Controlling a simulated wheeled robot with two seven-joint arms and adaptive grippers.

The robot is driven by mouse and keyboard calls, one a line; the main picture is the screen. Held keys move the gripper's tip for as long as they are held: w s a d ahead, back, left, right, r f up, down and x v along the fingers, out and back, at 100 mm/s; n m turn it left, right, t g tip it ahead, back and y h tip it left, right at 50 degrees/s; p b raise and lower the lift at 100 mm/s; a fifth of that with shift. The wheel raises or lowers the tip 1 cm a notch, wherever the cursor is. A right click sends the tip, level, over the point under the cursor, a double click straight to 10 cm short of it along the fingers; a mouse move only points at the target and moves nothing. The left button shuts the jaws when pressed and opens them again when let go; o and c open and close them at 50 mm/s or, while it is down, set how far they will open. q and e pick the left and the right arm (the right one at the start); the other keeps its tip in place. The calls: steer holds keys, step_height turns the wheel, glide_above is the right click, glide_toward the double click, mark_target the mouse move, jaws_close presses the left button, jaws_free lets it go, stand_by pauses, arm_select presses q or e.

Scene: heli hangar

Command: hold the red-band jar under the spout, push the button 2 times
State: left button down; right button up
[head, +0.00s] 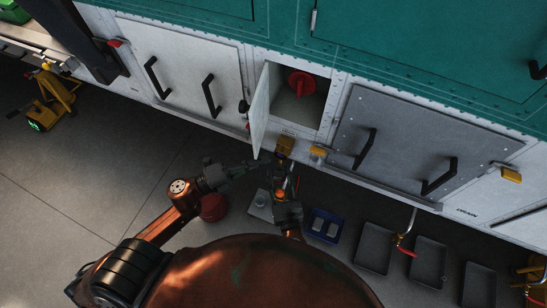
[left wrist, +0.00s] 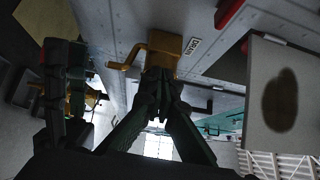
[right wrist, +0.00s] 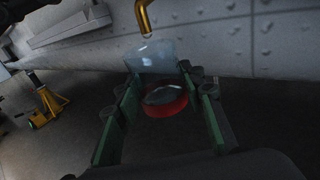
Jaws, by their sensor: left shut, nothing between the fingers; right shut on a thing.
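The red-band jar (right wrist: 166,100) is clear glass with a red band. It sits between the green fingers of my right gripper (right wrist: 160,95), which is shut on it. The brass spout (right wrist: 143,15) hangs just above the jar's mouth in the right wrist view. In the left wrist view the spout (left wrist: 122,66) sticks out from a yellow block (left wrist: 164,48) beside a DRAIN label. My left gripper (left wrist: 163,92) is shut and empty, its fingertips close to the block; contact cannot be told. The button is not clearly visible, perhaps hidden behind the fingers. In the head view the yellow block (head: 285,145) is below the open hatch.
An open hatch door (head: 260,110) stands out left of a recess with a red handle (head: 301,84). A yellow stand (right wrist: 44,102) is at the left.

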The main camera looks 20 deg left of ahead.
steer(key=shift+a, duration=0.1)
arm_select(q)
steer(key=shift+s+d+v, duration=0.15)
steer(key=shift+v, duration=0.85)
steer(key=shift+s+d+v, duration=0.1)
steer(key=shift+d+v, duration=0.05)
steer(key=shift+v, duration=0.85)
steer(key=v, duration=1.2)
arm_select(e)
steer(key=shift+s, duration=0.15)
